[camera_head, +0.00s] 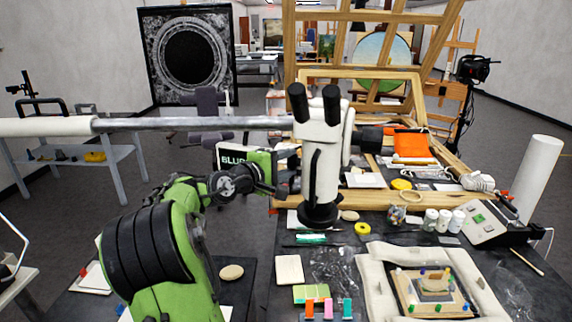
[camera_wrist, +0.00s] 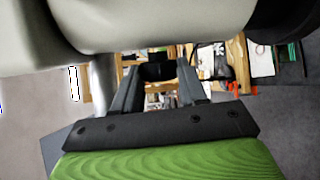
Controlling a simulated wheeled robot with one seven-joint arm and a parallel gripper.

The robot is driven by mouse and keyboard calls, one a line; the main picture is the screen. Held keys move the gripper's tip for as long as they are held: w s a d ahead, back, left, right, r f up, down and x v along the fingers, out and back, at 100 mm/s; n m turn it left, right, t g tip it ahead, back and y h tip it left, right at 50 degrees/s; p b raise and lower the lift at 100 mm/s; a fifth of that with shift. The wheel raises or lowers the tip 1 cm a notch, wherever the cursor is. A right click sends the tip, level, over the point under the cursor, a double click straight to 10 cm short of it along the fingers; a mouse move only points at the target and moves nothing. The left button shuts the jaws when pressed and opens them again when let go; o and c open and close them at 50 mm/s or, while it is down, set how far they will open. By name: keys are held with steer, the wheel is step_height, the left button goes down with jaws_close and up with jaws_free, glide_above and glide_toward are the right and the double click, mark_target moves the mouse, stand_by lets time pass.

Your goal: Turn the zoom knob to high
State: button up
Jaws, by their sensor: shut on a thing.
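The white microscope (camera_head: 322,150) hangs above the bench on a grey horizontal boom (camera_head: 200,124), with two black eyepieces on top and a round black lens ring at the bottom. My gripper (camera_head: 281,189) is at the left side of its lower body. In the wrist view my gripper (camera_wrist: 158,78) has its two dark fingers on either side of a dark round knob (camera_wrist: 157,71), shut on it. I take this to be the zoom knob. Any marks on it are hidden, so its setting cannot be read. The microscope's pale body (camera_wrist: 150,25) fills the top of the wrist view.
Below the microscope, a padded white frame (camera_head: 375,275) surrounds a small gilt fragment (camera_head: 436,285). Small jars (camera_head: 444,220), a yellow tape roll (camera_head: 362,228) and coloured bottles stand nearby. A wooden easel (camera_head: 292,50) rises behind. A white roll (camera_head: 538,175) stands at the right.

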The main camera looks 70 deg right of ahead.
steer(key=shift+f+b, duration=0.15)
steer(key=shift+b, duration=0.15)
steer(key=shift+d+f+m+g+h+b, duration=0.25)
steer(key=shift+m+g+h+b, duration=1.1)
steer(key=shift+b, duration=1.75)
steer(key=shift+f+m+g+h+b, duration=0.3)
steer(key=shift+m+g+h+b, duration=0.6)
steer(key=shift+m+g+b, duration=1.55)
steer(key=shift+d+f+m+g+h+b, duration=0.3)
steer(key=shift+g+h+b, duration=0.8)
steer(key=shift+b, duration=2.7)
steer(key=shift+a+m+g, duration=0.15)
steer(key=shift+m+g, duration=0.15)
steer(key=shift+m, duration=0.2)
steer(key=o, duration=1)
steer(key=shift+o, duration=0.2)
